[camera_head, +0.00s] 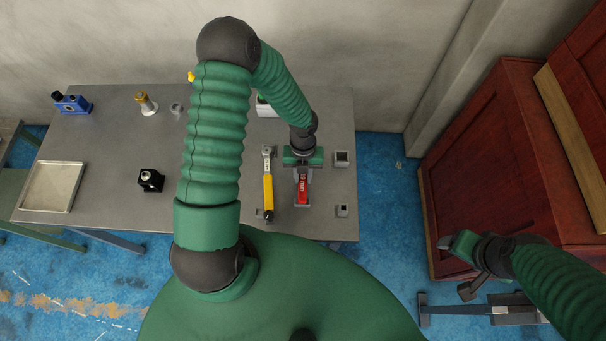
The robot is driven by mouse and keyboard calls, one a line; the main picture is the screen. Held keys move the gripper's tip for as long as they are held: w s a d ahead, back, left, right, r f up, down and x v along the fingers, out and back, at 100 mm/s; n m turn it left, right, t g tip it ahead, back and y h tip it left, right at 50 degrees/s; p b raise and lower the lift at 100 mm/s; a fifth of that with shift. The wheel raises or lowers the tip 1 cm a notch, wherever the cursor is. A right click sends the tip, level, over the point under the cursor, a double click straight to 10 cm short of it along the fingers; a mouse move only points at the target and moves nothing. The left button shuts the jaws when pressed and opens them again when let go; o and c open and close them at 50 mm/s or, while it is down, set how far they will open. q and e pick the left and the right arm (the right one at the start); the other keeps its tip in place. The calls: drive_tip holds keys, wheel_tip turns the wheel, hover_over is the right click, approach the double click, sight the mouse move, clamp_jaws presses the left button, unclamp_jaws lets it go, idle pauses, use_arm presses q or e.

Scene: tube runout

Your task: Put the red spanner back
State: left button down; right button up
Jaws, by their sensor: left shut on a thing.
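The red spanner (302,188) is at the right part of the grey table (110,125), pointing toward me, with white lettering on its red handle. My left gripper (303,172) comes down from above and is shut on the spanner at its far end. The gripper hides that end. I cannot tell whether the spanner touches the table. My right gripper (458,268) is off the table at the right, with its fingers apart and nothing between them.
A yellow-handled tool (268,187) lies close left of the spanner. Small grey blocks (342,158) (342,211) stand to the right. A tray (52,187), a black block (150,180) and a blue vise (72,104) are farther left. Red wooden crates (490,170) stand right of the table.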

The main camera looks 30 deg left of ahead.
use_arm(q)
drive_tip(key=shift+f+b, duration=0.4)
drive_tip(key=shift+f, duration=0.4)
drive_tip(key=c, duration=1.1)
unclamp_jaws()
drive_tip(key=shift+r, duration=0.1)
drive_tip(key=o, duration=0.4)
drive_tip(key=shift+o, duration=0.2)
drive_tip(key=r+p, duration=0.6)
drive_tip(key=shift+w+a, duration=0.2)
drive_tip(key=shift+w, duration=0.15)
